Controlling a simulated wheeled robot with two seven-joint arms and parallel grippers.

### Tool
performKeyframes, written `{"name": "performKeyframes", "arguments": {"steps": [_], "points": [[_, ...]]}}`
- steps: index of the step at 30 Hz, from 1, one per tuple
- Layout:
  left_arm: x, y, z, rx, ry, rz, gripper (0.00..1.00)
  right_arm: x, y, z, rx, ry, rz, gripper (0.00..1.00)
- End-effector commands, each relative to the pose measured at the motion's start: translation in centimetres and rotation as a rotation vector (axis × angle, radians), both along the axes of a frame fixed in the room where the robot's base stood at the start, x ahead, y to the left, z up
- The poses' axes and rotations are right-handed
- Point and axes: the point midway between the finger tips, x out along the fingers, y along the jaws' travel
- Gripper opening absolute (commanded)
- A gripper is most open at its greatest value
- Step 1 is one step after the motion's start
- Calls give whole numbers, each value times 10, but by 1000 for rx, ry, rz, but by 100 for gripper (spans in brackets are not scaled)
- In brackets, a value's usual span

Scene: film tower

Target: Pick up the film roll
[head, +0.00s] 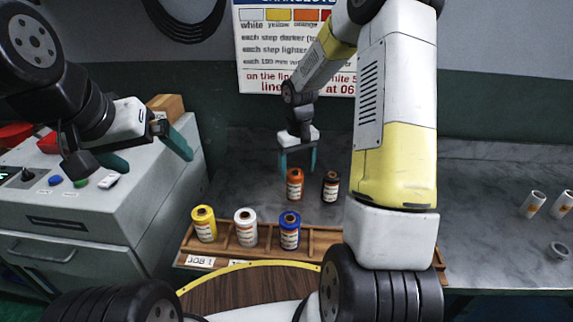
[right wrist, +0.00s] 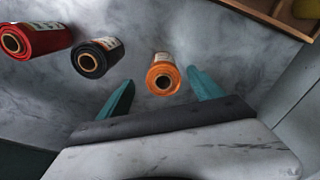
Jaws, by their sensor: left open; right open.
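An orange film roll (head: 295,187) stands on the grey marbled counter behind the wooden rack. My right gripper (head: 298,165) is open above it, fingers pointing down. In the right wrist view the orange roll (right wrist: 163,77) shows between the spread fingertips of my right gripper (right wrist: 160,84); I cannot tell whether they touch it. A black roll (head: 330,187) stands to its right, and it also shows in the right wrist view (right wrist: 96,58). A red roll (right wrist: 35,40) shows only there. My left gripper (head: 158,160) is open and empty over the grey machine's edge.
The wooden rack (head: 327,234) holds a yellow roll (head: 204,223), a white roll (head: 246,227) and a blue roll (head: 289,230). My right arm hides its right part. The grey machine (head: 70,215) stands at left. Small white cylinders (head: 532,204) are at far right.

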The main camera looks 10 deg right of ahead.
Motion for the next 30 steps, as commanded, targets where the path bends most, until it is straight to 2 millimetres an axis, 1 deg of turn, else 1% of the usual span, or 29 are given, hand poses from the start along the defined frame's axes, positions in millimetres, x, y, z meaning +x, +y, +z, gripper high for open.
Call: {"name": "performKeyframes", "arguments": {"steps": [11,18,21,24,29,30], "points": [[0,0,0,0,0,0,100,2,2,-38,2,12,4,75],[0,0,0,0,0,0,100,2,6,-73,1,12,4,75],[0,0,0,0,0,0,100,3,6,-83,3,10,3,75],[0,0,0,0,0,0,100,3,6,-86,2,9,3,75],[0,0,0,0,0,0,100,3,6,-86,2,9,3,75],[0,0,0,0,0,0,100,3,6,-86,2,9,3,74]]}}
